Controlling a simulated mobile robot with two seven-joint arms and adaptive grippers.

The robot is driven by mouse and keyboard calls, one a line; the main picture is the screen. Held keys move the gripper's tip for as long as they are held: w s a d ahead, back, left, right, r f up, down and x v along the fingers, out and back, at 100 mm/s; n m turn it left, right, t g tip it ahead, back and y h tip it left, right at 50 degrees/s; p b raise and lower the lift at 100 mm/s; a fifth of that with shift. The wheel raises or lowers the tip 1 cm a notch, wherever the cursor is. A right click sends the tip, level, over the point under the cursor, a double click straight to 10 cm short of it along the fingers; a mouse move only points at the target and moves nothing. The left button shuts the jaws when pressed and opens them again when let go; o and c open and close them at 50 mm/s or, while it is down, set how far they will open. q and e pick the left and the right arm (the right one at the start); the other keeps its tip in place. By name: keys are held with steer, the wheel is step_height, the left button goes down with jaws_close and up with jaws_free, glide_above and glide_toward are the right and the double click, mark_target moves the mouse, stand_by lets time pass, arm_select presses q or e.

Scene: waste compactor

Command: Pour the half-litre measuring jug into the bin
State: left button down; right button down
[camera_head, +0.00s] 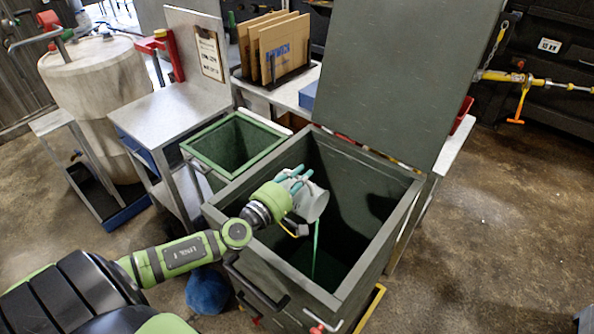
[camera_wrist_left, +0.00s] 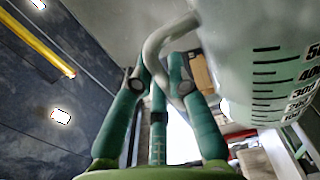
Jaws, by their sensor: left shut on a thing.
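The measuring jug (camera_head: 314,204) is pale and translucent, tilted with its mouth toward the lower right, over the large open bin (camera_head: 384,172). A thin green stream (camera_head: 315,250) hangs from its mouth down into the dark inside of the bin. My left gripper (camera_head: 297,180) is shut on the jug's handle, above the bin's opening. In the left wrist view, the teal fingers (camera_wrist_left: 160,85) close around the curved handle (camera_wrist_left: 163,40), and the jug's wall (camera_wrist_left: 245,75) shows black graduation marks. My right gripper is out of view.
The bin's raised lid (camera_head: 400,65) stands behind it. A smaller green-lined container (camera_head: 235,143) stands close on the left. Floor at the right (camera_head: 480,230) is clear.

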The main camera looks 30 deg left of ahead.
arm_select(q)
steer(key=shift+d+r+m+p, duration=0.2)
steer(key=shift+d+m+p, duration=0.25)
steer(key=shift+m+p, duration=0.2)
steer(key=shift+d+r+m+p, duration=0.15)
steer(key=shift+d+m+p, duration=0.3)
steer(key=shift+m+p, duration=0.15)
steer(key=shift+s+d, duration=0.1)
steer(key=shift+d, duration=0.05)
steer(key=shift+m, duration=0.25)
stand_by(1.5)
steer(key=shift+d+f, duration=0.1)
